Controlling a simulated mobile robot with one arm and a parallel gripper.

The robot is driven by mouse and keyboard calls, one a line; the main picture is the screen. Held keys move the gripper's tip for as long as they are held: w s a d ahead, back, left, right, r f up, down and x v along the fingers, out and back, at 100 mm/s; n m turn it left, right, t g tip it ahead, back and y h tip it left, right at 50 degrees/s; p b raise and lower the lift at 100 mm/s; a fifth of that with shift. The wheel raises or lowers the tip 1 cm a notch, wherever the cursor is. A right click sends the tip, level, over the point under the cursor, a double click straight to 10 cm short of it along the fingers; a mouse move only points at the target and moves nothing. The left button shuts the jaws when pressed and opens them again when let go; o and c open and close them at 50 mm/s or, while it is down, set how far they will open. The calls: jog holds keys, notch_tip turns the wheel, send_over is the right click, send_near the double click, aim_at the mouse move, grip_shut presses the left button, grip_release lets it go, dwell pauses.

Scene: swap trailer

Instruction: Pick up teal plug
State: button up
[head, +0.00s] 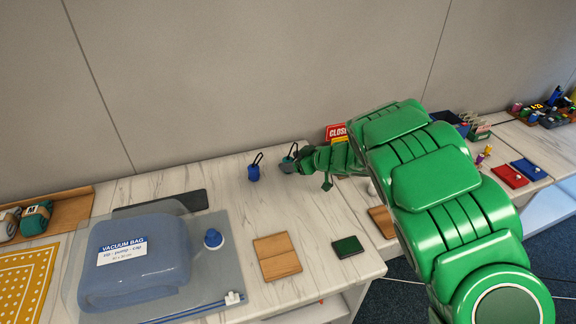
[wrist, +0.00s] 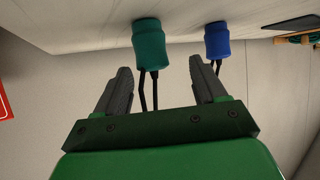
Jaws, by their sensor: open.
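The teal plug (wrist: 149,45) is a short ribbed cylinder with a black cord loop. In the wrist view, which looks upside down, it stands on the marble-look table just beyond my fingertips. My gripper (wrist: 160,70) is open, and the loop's strands run into the space between its fingers, nearer the left one. The plug's body is clear of both fingers. In the head view my gripper (head: 289,166) is at the teal plug, mostly hiding it; the loop shows above. A similar blue plug (head: 253,173) stands to the left, also seen in the wrist view (wrist: 217,42).
A vacuum bag (head: 135,262) with a blue cap (head: 213,238) lies at left front. A brown square (head: 277,257) and a dark green piece (head: 348,247) lie near the front edge. A red sign (head: 337,131) stands behind my arm. The wall is close behind.

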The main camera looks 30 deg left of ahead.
aim_at(290, 160)
jog(key=shift+w+a+f, duration=0.3)
jog(key=shift+a+f, duration=0.35)
jog(key=shift+x, duration=1.2)
jog(key=shift+w+a+f, duration=0.25)
jog(key=shift+w+a, duration=0.05)
jog(key=shift+a, duration=0.1)
jog(key=shift+c, duration=0.4)
jog(key=c, duration=1)
jog(key=shift+r, duration=0.2)
